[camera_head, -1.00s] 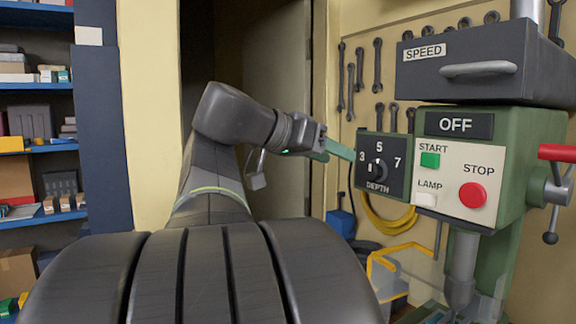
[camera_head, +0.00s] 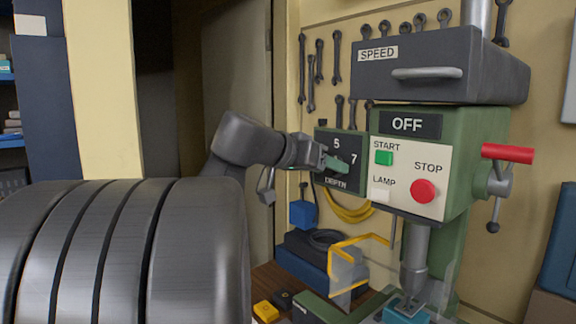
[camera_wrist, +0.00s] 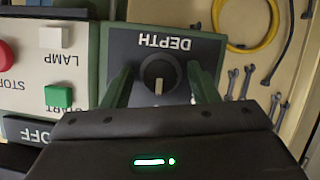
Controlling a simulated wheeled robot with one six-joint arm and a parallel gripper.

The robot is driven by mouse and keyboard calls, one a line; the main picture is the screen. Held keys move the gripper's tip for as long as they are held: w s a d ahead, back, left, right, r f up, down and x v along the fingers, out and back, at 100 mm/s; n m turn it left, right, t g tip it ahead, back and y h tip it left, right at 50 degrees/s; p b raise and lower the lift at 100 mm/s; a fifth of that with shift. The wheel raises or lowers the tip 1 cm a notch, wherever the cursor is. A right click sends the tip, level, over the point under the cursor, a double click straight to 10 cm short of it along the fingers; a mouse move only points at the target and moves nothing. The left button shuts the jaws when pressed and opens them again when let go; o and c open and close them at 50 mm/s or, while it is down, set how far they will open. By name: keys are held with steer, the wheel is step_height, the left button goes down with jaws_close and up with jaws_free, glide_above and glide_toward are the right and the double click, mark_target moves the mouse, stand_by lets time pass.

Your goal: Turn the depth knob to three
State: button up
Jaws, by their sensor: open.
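The depth knob (camera_wrist: 159,72) is a round dark knob on the dark depth panel (camera_head: 353,142), at the left of the green drill press. In the wrist view, which is upside down, its pale pointer mark points down the picture, away from the DEPTH label. My gripper (camera_head: 338,163) is at the panel, and in the head view it hides the knob and the 3. In the wrist view my gripper (camera_wrist: 160,71) is open, with one green finger on each side of the knob and a visible gap to both. The numbers are hidden there.
Right of the panel are the green START button (camera_head: 384,158), white LAMP switch (camera_head: 380,195) and red STOP button (camera_head: 423,191). A red-handled lever (camera_head: 507,153) sticks out at the right. A clear guard with a yellow edge (camera_head: 358,240) stands below. Wrenches hang behind.

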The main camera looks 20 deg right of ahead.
steer(key=shift+c, duration=0.2)
steer(key=c, duration=0.9)
steer(key=shift+c, duration=0.2)
steer(key=n+g+h+b, duration=0.1)
steer(key=n+g+b, duration=0.1)
steer(key=n, duration=0.2)
steer(key=n+g+h+b, duration=0.2)
steer(key=n, duration=0.2)
steer(key=shift+w+a+f, duration=0.1)
steer(key=shift+w+f, duration=0.1)
steer(key=shift+n+h, duration=0.3)
steer(key=shift+n, duration=0.1)
steer(key=o, duration=1)
